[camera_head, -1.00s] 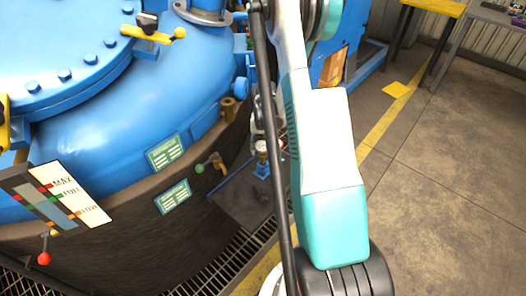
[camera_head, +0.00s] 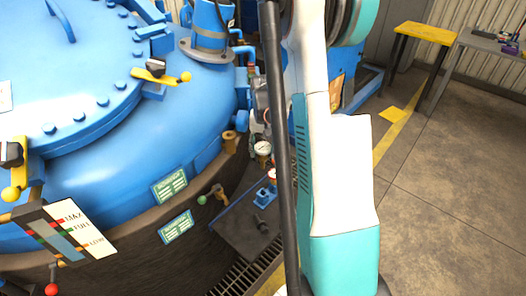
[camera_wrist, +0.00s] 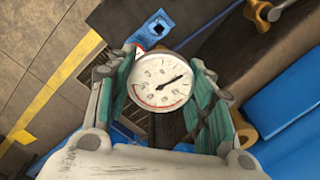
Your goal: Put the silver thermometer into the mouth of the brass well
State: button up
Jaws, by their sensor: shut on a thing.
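The silver thermometer (camera_wrist: 160,82) has a round white dial with a red arc and dark pointer. My gripper (camera_wrist: 164,72) is shut on it in the wrist view, one finger on each side of the dial. Its stem is hidden. In the head view a white dial (camera_head: 263,148) shows beside my arm, and most of my gripper is hidden. The brass well (camera_head: 229,141) is a short cylinder on the furnace's side, just left of that dial and apart from it. In the wrist view the well (camera_wrist: 246,135) shows to the right of my gripper, partly covered by the finger; its mouth is unclear.
The blue furnace (camera_head: 105,145) with its bolted lid fills the left. A brass valve (camera_head: 216,194) sits below the well. A blue block (camera_head: 265,196) stands on a dark plate (camera_head: 240,232) below the dial. Floor at the right is clear up to a yellow-topped table (camera_head: 424,32).

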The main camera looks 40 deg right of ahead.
jog(key=shift+r+p, duration=1.95)
jog(key=shift+r, duration=1.4)
jog(key=shift+r, duration=0.1)
